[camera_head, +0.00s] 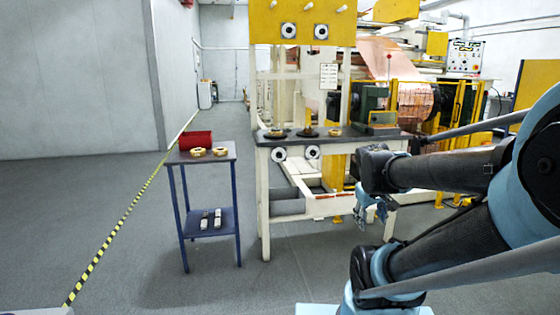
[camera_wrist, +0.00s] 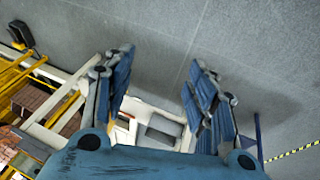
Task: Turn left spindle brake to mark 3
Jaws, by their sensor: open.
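A dark bench top (camera_head: 350,142) carries low dark round pieces; the left one (camera_head: 277,134) and the middle one (camera_head: 308,132) sit near the front edge. A small yellow piece (camera_head: 335,132) is right of them. I cannot tell which part is the left spindle brake, and no mark numbers are legible. My gripper (camera_head: 372,206) hangs in front of the bench's right legs, below the top and apart from those pieces. In the wrist view my gripper (camera_wrist: 160,62) has its blue fingers spread, empty, over the grey floor.
A blue side table (camera_head: 210,156) holds a red bin (camera_head: 195,140) and yellow rings (camera_head: 209,152). Copper foil (camera_head: 415,103) runs on the machine behind yellow rails. Yellow-black floor tape (camera_head: 115,231) runs along the left. The floor (camera_head: 110,190) there is clear.

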